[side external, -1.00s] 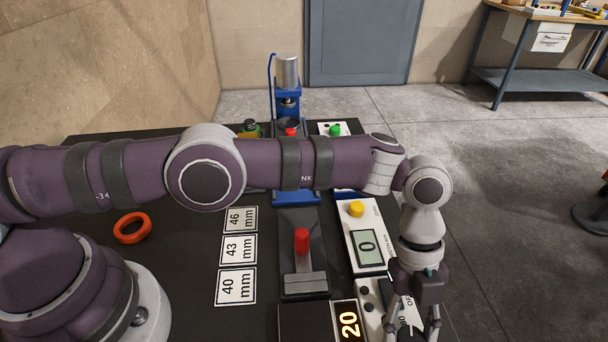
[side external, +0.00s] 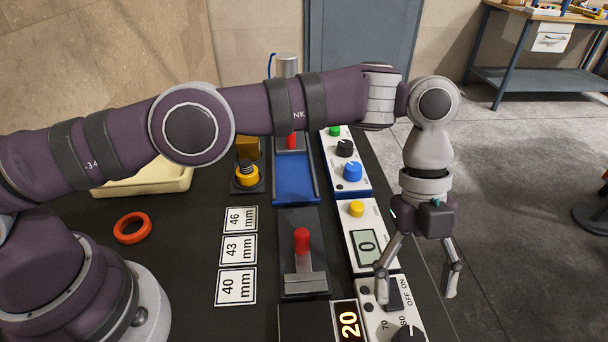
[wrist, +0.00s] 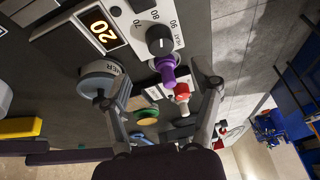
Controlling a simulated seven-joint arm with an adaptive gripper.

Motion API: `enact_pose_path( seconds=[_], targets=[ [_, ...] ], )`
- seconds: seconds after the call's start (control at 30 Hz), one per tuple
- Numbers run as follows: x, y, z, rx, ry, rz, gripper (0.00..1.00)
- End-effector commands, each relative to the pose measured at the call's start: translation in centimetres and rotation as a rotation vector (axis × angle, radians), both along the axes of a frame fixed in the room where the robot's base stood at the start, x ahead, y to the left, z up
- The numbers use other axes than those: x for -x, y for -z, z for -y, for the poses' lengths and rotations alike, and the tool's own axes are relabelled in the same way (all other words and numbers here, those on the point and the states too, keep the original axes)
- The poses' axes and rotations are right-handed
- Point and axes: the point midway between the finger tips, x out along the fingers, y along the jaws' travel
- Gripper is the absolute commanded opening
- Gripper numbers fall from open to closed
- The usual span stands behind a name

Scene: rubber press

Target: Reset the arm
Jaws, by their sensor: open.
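My gripper (side external: 416,281) hangs fingers down over the right edge of the black table, above the white control panel with the OFF/ON switch (side external: 394,293). Its two fingers are spread apart with nothing between them. In the wrist view my gripper (wrist: 160,112) shows both fingers open, with a purple knob (wrist: 166,69) and a red-topped piece (wrist: 182,92) beyond them. My arm reaches across the scene from the left and hides part of the blue press (side external: 287,66).
The table holds an orange ring (side external: 132,227), mm label cards (side external: 238,249), a red-handled device (side external: 302,242), a panel showing 0 (side external: 367,247), a display reading 20 (side external: 347,322) and a cream tray (side external: 150,180). Open floor lies right of the table.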

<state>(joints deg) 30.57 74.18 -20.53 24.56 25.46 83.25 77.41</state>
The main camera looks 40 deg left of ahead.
Motion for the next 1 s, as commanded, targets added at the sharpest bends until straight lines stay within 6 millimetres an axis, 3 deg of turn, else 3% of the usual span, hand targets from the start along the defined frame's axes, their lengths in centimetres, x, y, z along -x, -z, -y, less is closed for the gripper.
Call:
enact_pose_path(
  seconds=[0.33, 0.47, 0.6, 0.73, 0.87, 1.0],
  targets=[
    [-0.2, -0.7, -0.2, -0.002, -0.013, 0.001, 0.64],
    [-1.2, -4.0, -1.7, -0.042, -0.185, 0.021, 0.64],
    [-2.1, -9.1, -6.3, -0.11, -0.585, 0.057, 0.64],
    [-1.5, -12.5, -12.0, -0.136, -1.016, 0.083, 0.64],
    [0.7, -14.2, -18.2, -0.109, -1.477, 0.089, 0.64],
    [4.3, -14.0, -24.0, -0.015, -1.951, 0.06, 0.64]
  ],
)
